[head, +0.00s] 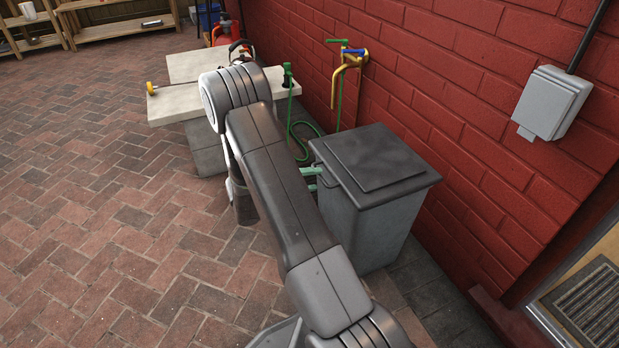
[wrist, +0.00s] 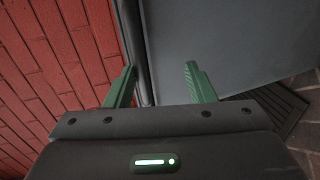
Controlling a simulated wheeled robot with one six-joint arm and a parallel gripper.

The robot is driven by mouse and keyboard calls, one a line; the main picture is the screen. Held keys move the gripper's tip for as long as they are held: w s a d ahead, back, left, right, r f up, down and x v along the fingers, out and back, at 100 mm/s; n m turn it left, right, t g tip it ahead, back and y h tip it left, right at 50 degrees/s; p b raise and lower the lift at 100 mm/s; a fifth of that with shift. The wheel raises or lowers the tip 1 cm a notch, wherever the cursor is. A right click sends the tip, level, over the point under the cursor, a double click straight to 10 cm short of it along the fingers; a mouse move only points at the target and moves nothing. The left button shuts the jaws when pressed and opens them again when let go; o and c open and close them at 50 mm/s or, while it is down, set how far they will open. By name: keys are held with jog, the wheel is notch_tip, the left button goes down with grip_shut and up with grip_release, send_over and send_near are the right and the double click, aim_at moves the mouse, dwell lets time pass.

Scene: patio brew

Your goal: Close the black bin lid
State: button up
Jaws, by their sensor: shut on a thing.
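The black bin lid (head: 375,155) lies flat over the top of the grey bin (head: 375,235), with no gap that I can see. My gripper (head: 312,178) is at the lid's left edge, its green fingers reaching in from the left. It is shut on the dark lid handle (head: 338,178). In the wrist view, the handle (wrist: 148,98) shows between the green fingertips (wrist: 160,72), beside the lid's dark edge (wrist: 132,35) and the grey bin wall (wrist: 220,40). My arm hides part of the bin's left side.
A red brick wall (head: 450,90) stands close behind the bin. A pale bench (head: 175,105) is at the back left, near a brass tap (head: 350,65) and a green hose (head: 305,130). The brick paving (head: 110,220) at left is clear.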

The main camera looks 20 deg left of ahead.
jog(key=shift+o, duration=0.6)
jog(key=shift+d+f, duration=0.25)
jog(key=shift+f, duration=0.3)
jog(key=shift+c, duration=0.2)
jog(key=shift+r, duration=0.1)
jog(key=shift+c, duration=0.2)
jog(key=shift+s+a+r, duration=0.1)
jog(key=shift+s+a, duration=0.1)
jog(key=shift+a, duration=0.05)
jog(key=p+v, duration=0.1)
jog(key=v, duration=0.3)
jog(key=p+v, duration=0.2)
jog(key=v, duration=0.3)
jog(key=p+v, duration=0.1)
jog(key=v, duration=0.3)
jog(key=shift+a+r, duration=0.15)
jog(key=shift+r, duration=0.15)
jog(key=shift+c, duration=0.2)
jog(key=shift+w, duration=0.1)
jog(key=b+x, duration=0.3)
jog(key=x, duration=0.9)
